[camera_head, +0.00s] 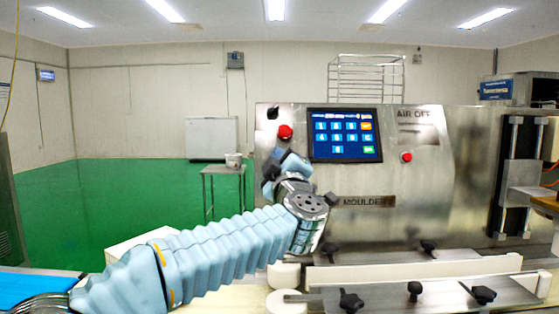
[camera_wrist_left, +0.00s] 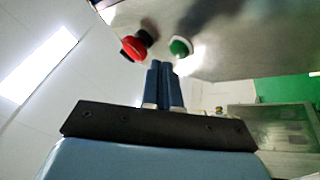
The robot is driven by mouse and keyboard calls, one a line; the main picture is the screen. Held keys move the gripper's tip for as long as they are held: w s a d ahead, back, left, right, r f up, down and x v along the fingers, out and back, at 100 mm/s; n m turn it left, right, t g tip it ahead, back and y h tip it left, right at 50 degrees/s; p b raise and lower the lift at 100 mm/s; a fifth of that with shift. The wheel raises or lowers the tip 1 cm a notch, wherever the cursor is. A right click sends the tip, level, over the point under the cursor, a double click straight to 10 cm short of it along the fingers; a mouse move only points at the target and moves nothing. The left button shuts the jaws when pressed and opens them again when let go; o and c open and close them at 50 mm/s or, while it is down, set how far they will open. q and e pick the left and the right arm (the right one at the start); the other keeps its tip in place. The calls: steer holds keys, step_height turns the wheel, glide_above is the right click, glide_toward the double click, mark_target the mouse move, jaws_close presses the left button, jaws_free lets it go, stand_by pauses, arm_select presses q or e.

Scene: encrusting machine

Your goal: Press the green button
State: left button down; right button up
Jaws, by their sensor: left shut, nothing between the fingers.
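The green button (camera_wrist_left: 181,47) shows in the left wrist view as a green cap in a pale ring on the metal panel. It lies just beyond and slightly right of my left gripper's fingertips (camera_wrist_left: 161,64), with a small apparent gap; I cannot tell whether they touch. In the head view the green button cannot be made out, and my left gripper (camera_head: 286,162) and wrist cover that part of the panel. The left fingers are together and empty. My right gripper is not in view.
A red mushroom button (camera_head: 285,132) sits just above my left gripper; it also shows in the left wrist view (camera_wrist_left: 133,49). To the right are a touchscreen (camera_head: 345,135) and a second red button (camera_head: 406,157). A conveyor (camera_head: 420,272) with black knobs lies below.

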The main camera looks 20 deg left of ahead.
arm_select(q)
steer(key=shift+w, duration=0.15)
steer(key=shift+w+a+f, duration=0.1)
steer(key=shift+w+f, duration=0.1)
steer(key=shift+w, duration=0.05)
